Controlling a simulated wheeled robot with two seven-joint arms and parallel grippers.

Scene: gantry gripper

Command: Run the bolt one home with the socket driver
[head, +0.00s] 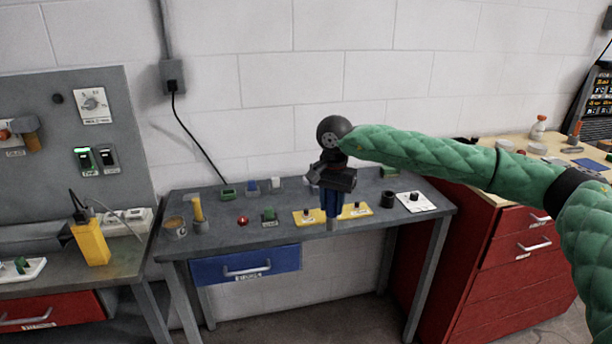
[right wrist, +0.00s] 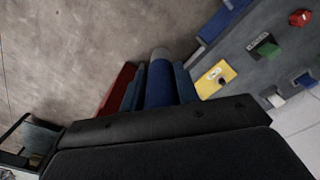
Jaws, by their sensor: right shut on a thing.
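My right gripper (head: 331,188) is shut on the blue socket driver (head: 332,205), which hangs upright with its grey socket end down, in front of the table's front edge as seen in the head view. The driver (right wrist: 160,86) also shows between the fingers in the right wrist view, its grey socket pointing away. A second yellow piece (head: 358,212) shows to the right of the driver. The wrist view shows one yellow plate (right wrist: 215,82) beside the fingers. I cannot read which bolt is bolt one.
A blue drawer (head: 244,265) hangs below. A red cabinet (head: 500,262) stands right.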

